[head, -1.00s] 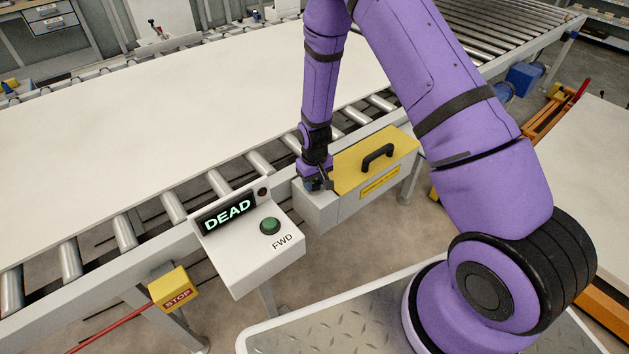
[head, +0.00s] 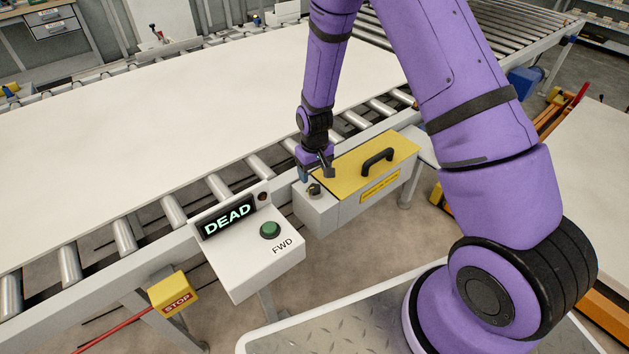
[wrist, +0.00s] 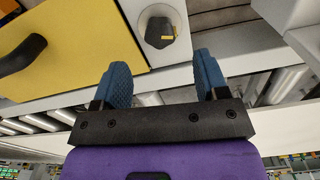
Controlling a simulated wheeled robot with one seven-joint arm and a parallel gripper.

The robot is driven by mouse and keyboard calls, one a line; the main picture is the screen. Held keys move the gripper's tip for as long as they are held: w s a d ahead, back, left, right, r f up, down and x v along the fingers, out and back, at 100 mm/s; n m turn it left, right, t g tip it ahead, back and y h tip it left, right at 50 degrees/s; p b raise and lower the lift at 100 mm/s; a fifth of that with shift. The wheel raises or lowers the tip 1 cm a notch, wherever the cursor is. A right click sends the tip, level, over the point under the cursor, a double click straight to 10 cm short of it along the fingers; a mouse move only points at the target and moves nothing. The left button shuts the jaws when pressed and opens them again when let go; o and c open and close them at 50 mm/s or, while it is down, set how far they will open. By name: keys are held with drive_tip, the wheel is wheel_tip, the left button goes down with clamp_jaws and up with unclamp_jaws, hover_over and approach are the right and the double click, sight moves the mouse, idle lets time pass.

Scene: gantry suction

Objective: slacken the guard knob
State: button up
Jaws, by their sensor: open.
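The guard knob (head: 314,190) is a small dark knob on the grey left end of the guard box, beside its yellow lid (head: 350,165). In the wrist view the knob (wrist: 159,32) is black with a small yellow mark, on a pale round plate. My gripper (head: 318,172) is above and just behind the knob in the head view. In the wrist view my gripper (wrist: 160,68) has its blue fingers spread wide and empty. The knob lies beyond the fingertips, apart from them and roughly centred on the gap.
A black handle (head: 377,160) stands up from the yellow lid, right of the knob. A control box (head: 245,250) with a green button and a display reading DEAD is at front left. The roller conveyor with a large white board (head: 150,120) runs behind.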

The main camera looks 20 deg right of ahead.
sight(315, 187)
drive_tip(key=shift+r, duration=2.45)
wheel_tip(315, 187, down, 11)
drive_tip(key=n, duration=0.4)
drive_tip(key=shift+r+n, duration=0.1)
drive_tip(key=shift+n, duration=0.2)
drive_tip(key=c, duration=0.9)
